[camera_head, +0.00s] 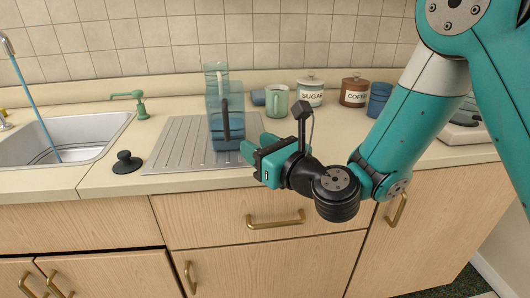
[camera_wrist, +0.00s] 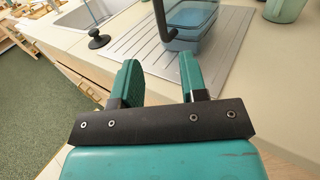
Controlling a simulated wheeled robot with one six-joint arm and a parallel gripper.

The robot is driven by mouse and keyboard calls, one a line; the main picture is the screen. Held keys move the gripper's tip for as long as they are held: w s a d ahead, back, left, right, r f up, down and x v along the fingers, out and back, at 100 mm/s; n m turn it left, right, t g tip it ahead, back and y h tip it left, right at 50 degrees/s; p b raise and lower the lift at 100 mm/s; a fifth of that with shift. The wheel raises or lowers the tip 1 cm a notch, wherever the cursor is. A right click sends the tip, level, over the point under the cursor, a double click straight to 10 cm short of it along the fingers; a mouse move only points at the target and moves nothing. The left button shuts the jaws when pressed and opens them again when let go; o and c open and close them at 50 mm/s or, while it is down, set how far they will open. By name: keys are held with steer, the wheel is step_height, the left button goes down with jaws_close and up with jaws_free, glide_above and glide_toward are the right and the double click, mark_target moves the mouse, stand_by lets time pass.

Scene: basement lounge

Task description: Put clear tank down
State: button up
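The clear tank (camera_head: 217,128) is a bluish see-through container with a dark upright handle. It stands upright on the grey ribbed drainboard (camera_head: 172,150), right of the sink. In the wrist view the tank (camera_wrist: 190,38) shows just beyond my fingers, cut off by the top edge, with its black handle in front. My gripper (camera_head: 255,148) is at the counter's front edge, to the right of and nearer than the tank. In the wrist view my gripper (camera_wrist: 160,80) has its two green fingers apart with nothing between them. The tank appears clear of the fingers.
A sink (camera_head: 75,138) with running water lies to the left, beside a black plunger-like stopper (camera_head: 126,162) and a green dispenser (camera_head: 138,104). A green mug (camera_head: 277,101), sugar jar (camera_head: 310,93), coffee jar (camera_head: 354,93) and blue cups (camera_head: 378,99) stand behind. Drawers lie below.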

steer(key=s+a+r+n+g+y, duration=0.25)
steer(key=s+n+g, duration=0.75)
steer(key=n, duration=0.9)
steer(key=s+d+f+n+g+h, duration=0.1)
steer(key=s+d+n+g+h, duration=0.3)
steer(key=s+d+n+h, duration=0.5)
steer(key=s+d+n, duration=0.5)
steer(key=d+n, duration=0.1)
steer(key=n, duration=0.1)
steer(key=shift+s+d+f+n, duration=0.2)
steer(key=shift+s+f+n, duration=0.05)
steer(key=shift+s+n, duration=0.05)
